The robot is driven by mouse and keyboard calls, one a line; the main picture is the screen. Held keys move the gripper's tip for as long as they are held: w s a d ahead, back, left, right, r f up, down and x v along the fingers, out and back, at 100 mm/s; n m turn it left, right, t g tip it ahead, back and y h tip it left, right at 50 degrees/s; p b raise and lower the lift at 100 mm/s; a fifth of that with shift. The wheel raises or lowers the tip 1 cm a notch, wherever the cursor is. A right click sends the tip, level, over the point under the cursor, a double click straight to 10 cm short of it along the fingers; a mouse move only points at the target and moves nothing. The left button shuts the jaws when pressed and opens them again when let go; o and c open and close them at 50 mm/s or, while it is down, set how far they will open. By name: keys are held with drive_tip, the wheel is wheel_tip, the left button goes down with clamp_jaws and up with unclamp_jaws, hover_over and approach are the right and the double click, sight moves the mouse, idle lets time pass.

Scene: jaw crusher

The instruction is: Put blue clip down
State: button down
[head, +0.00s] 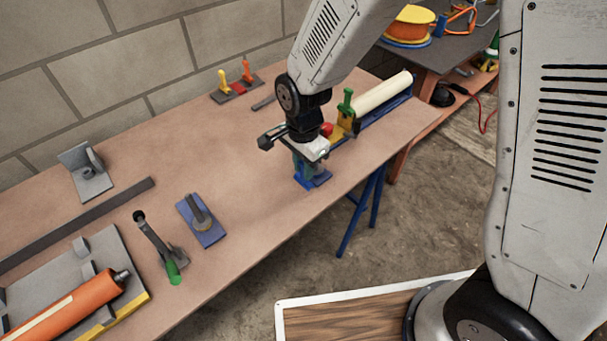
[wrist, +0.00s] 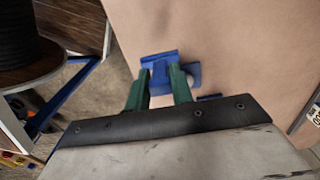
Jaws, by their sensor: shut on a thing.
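The blue clip (head: 321,179) is at the right front edge of the wooden table (head: 235,160), at or just above its top. I cannot tell whether it touches. My gripper (head: 309,164) points down over it and is shut on it. In the wrist view, the two green fingers of my gripper (wrist: 160,85) stand on either side of the blue clip (wrist: 159,62). The lower part of the clip is partly hidden by the fingers.
A green-handled clamp (head: 347,104) and a pale roll (head: 383,94) lie behind and to the right. A blue plate with a post (head: 203,222), a green-tipped lever (head: 160,248) and an orange cylinder (head: 68,306) are at left. Table space left of my gripper is clear.

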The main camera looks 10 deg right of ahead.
drive_tip(key=shift+f, duration=1.75)
drive_tip(key=shift+f, duration=0.15)
drive_tip(key=c, duration=1.2)
unclamp_jaws()
drive_tip(key=shift+c, duration=0.2)
wheel_tip(320, 180, up, 12)
drive_tip(key=shift+r, duration=0.25)
